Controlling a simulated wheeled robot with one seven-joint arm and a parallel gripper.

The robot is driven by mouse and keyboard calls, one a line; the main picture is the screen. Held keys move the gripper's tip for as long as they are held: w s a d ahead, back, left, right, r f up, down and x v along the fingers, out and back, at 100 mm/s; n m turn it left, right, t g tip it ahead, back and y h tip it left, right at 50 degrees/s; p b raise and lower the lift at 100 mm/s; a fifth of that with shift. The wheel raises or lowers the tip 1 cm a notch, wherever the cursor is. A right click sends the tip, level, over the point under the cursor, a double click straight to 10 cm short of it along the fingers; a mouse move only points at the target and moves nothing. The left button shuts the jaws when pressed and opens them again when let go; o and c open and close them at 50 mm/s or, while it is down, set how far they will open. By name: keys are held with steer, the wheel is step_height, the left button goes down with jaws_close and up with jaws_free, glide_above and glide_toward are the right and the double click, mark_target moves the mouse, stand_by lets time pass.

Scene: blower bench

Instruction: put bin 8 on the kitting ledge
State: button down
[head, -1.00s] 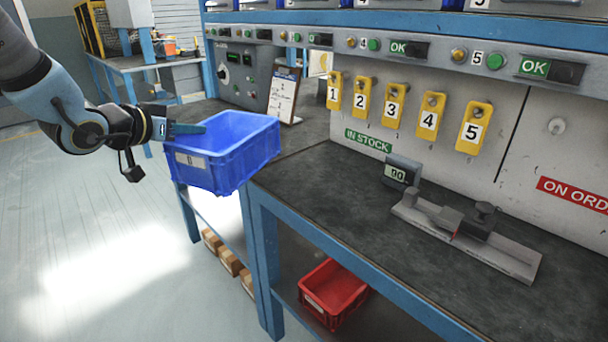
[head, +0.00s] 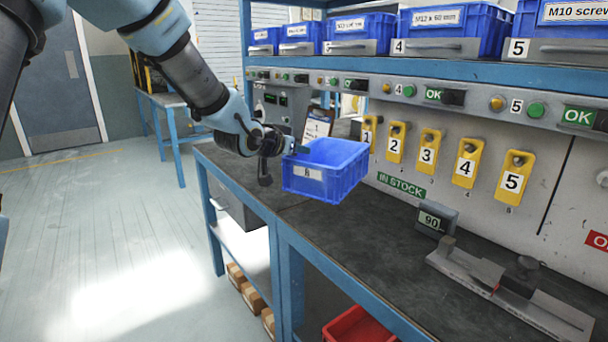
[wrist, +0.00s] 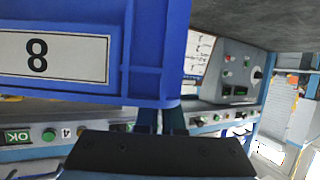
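Bin 8 is an open blue plastic bin (head: 325,185) with a white label, over the dark bench top (head: 290,222) in the head view. The label reads 8 in the wrist view (wrist: 60,58), which looks upside down. My gripper (head: 299,151) is shut on the bin's wall at its left end; the fingers also show in the wrist view (wrist: 162,120). The bin looks empty in the visible part and appears to hang just above the bench. No surface in view is marked as the kitting ledge.
Numbered yellow tags (head: 427,152) hang on the back panel. A grey fixture (head: 510,290) and a small display (head: 437,219) reading 90 stand on the bench. A clipboard (head: 317,128) stands behind the bin. Blue bins (head: 436,30) fill the upper shelf. A red bin (head: 358,326) sits below.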

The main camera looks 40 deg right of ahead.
steer(key=shift+d, duration=0.45)
steer(key=shift+a+f, duration=0.1)
steer(key=shift+f, duration=3.15)
steer(key=shift+d+f, duration=0.2)
steer(key=shift+f, duration=0.1)
steer(key=shift+f, duration=0.1)
steer(key=c, duration=1)
jaws_free()
steer(key=shift+c, duration=0.2)
